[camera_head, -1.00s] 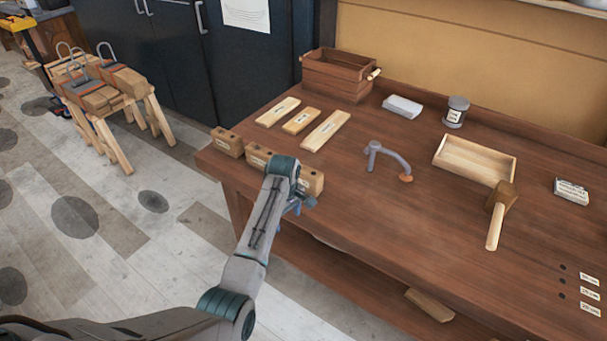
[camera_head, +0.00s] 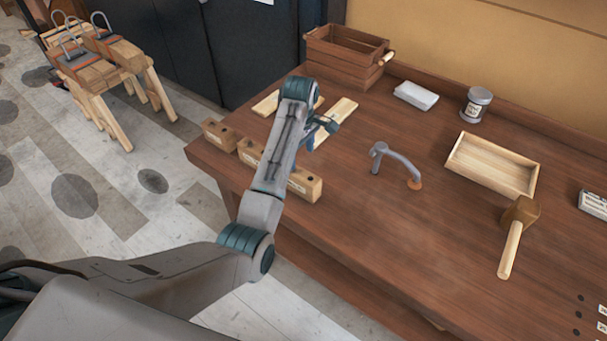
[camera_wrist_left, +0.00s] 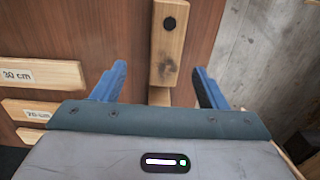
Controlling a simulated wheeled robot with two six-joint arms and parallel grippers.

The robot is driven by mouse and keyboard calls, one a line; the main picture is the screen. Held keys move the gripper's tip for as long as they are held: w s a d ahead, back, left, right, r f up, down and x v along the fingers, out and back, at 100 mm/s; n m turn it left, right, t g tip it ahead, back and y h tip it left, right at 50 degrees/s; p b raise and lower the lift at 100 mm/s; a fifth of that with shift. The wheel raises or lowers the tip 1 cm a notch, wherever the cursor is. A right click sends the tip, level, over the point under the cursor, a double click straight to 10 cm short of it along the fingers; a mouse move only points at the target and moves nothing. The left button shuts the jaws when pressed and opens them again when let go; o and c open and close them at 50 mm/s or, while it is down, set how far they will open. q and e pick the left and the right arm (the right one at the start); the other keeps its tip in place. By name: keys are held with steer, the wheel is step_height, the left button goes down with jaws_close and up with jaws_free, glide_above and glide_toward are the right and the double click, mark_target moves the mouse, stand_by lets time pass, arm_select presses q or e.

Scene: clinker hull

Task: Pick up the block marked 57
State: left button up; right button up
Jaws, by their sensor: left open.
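Wooden blocks with dark holes lie along the table's near left edge: a small one (camera_head: 219,135) at the far left and a longer-looking piece (camera_head: 306,184) that my arm partly covers, so I cannot tell if it is one block or two. No 57 can be read on any of them. My left gripper (camera_head: 322,129) is open above the table, by the pale planks. In the left wrist view a wooden block (camera_wrist_left: 168,48) with one dark hole lies lengthwise between the open, empty fingers (camera_wrist_left: 160,72); its marked side is hidden. My right gripper is not in view.
Pale planks (camera_head: 341,111) lie beyond the blocks; the wrist view shows labels 30 cm (camera_wrist_left: 42,73) and 20 cm (camera_wrist_left: 27,112). A clamp-like grey tool (camera_head: 398,162), tray (camera_head: 493,165), mallet (camera_head: 515,225), tin (camera_head: 475,104) and crate (camera_head: 345,58) stand further right or back.

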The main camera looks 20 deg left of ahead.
mark_target(300, 173)
arm_select(q)
steer(key=shift+s+f+b, duration=0.3)
steer(key=shift+f+b, duration=0.25)
steer(key=shift+f, duration=0.1)
steer(key=shift+s+f+b, duration=0.3)
steer(key=shift+f+b, duration=0.2)
steer(key=shift+f, duration=0.1)
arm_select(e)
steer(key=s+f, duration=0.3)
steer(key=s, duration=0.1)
arm_select(q)
step_height(300, 173, down, 7)
steer(key=p, duration=0.4)
steer(key=shift+r, duration=0.15)
steer(key=shift+f, duration=0.3)
steer(key=shift+w+f, duration=0.1)
steer(key=shift+f, duration=0.05)
steer(key=c, duration=1.2)
steer(key=shift+c, duration=0.3)
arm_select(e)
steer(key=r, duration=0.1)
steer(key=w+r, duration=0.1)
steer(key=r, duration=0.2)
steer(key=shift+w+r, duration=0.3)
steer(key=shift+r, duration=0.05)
arm_select(q)
steer(key=shift+w, duration=0.1)
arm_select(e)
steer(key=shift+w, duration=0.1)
